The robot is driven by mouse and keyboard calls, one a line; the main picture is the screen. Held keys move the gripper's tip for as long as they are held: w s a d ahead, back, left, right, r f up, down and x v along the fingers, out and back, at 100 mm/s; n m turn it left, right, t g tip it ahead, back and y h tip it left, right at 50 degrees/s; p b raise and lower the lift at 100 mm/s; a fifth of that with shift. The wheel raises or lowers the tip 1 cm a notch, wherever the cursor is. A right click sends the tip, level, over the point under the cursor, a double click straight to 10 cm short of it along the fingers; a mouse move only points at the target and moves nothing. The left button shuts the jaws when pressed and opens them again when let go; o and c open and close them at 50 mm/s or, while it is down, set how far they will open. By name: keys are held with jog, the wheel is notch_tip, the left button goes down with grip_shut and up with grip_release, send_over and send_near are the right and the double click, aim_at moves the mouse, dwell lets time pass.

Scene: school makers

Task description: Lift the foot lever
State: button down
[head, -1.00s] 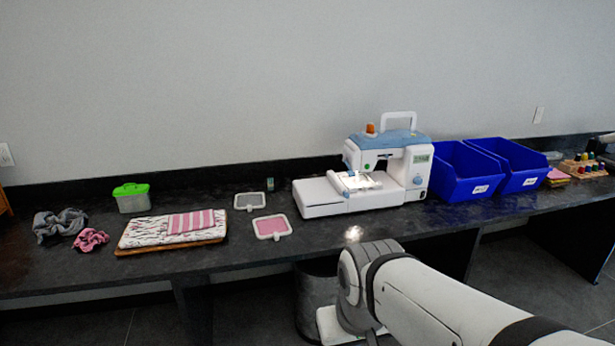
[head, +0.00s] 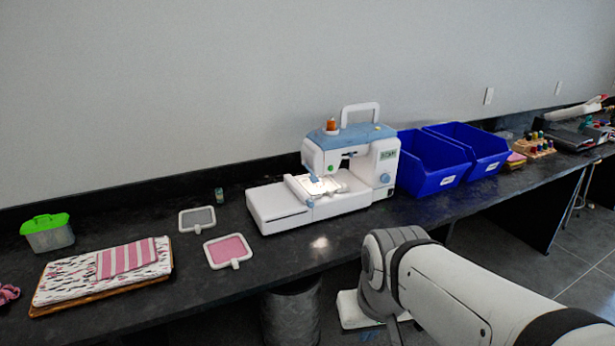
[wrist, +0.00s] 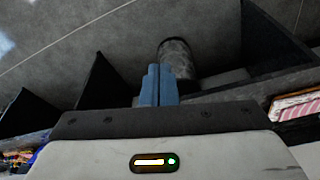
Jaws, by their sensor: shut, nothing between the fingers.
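The white and blue sewing machine (head: 385,165) stands on the black counter in the head view, with its needle area (head: 318,185) lit. The foot lever is too small to make out there, and the machine is not in the wrist view. My gripper (wrist: 158,70) shows in the wrist view as two blue fingers pressed together, empty. They point over the floor toward a dark cylindrical bin (wrist: 178,55). In the head view only my arm shows, in front of the counter, and the gripper is hidden.
Two blue bins (head: 432,163) stand right of the machine. Left of it lie a pink-panelled frame (head: 229,250), a grey-panelled frame (head: 197,218) and folded fabric (head: 100,272). The dark bin (head: 291,312) is below the counter edge. Bare counter lies in front of the machine.

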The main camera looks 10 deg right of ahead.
jog(key=shift+d, duration=0.1)
jog(key=w+a+m+t+y+b, duration=0.1)
jog(key=w+a+m+y, duration=0.3)
jog(key=w, duration=0.5)
jog(key=w+a+r+m+t+y+b, duration=0.1)
jog(key=w+a+m+t+y, duration=0.1)
jog(key=w+m, duration=0.45)
jog(key=w+a+m+t+y+b, duration=0.1)
jog(key=w+a+m+y, duration=0.2)
jog(key=w, duration=0.8)
jog(key=w+d+f+m+t+h, duration=0.1)
jog(key=w+d+f+m+t, duration=0.1)
jog(key=w+m, duration=0.4)
jog(key=w+d+f+m+t+h+b, duration=0.1)
jog(key=w+d+f+m+t, duration=0.2)
jog(key=w+d+m, duration=0.3)
jog(key=w+d+f+m+t+h, duration=0.2)
jog(key=w+m, duration=0.5)
jog(key=w, duration=0.6)
jog(key=d+f+t, duration=0.1)
jog(key=d+t, duration=0.1)
jog(key=d, duration=0.1)
jog(key=shift+d+f+b, duration=0.2)
jog(key=shift+d+b, duration=0.15)
jog(key=shift+b, duration=0.05)
jog(key=shift+w, duration=0.15)
